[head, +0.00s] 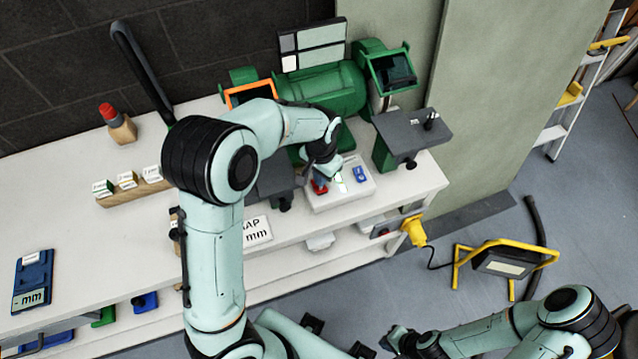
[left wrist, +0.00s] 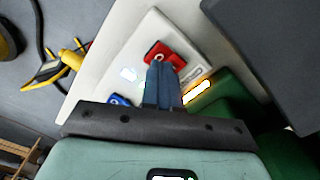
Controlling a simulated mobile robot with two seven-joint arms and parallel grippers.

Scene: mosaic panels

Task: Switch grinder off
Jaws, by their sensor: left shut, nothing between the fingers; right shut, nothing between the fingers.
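The green bench grinder (head: 325,90) stands on the white bench against the wall. In front of it is a white switch box (head: 352,192) with a red switch (head: 319,187) and a blue switch (head: 360,174). My left gripper (head: 322,176) is shut and empty, pointing down at the red switch. In the left wrist view the closed fingertips (left wrist: 160,68) overlap the lower edge of the red switch (left wrist: 168,54); contact cannot be told. The blue switch (left wrist: 121,100) is partly hidden by my gripper. My right gripper (head: 392,340) is shut and empty, low at the front.
Grey plates (head: 412,135) flank the switch box. A label card (head: 257,232) lies on the bench front. A red-topped wooden block (head: 117,124) and a wooden rack (head: 135,190) stand to the left. A yellow-framed lamp (head: 503,265) stands on the floor at right.

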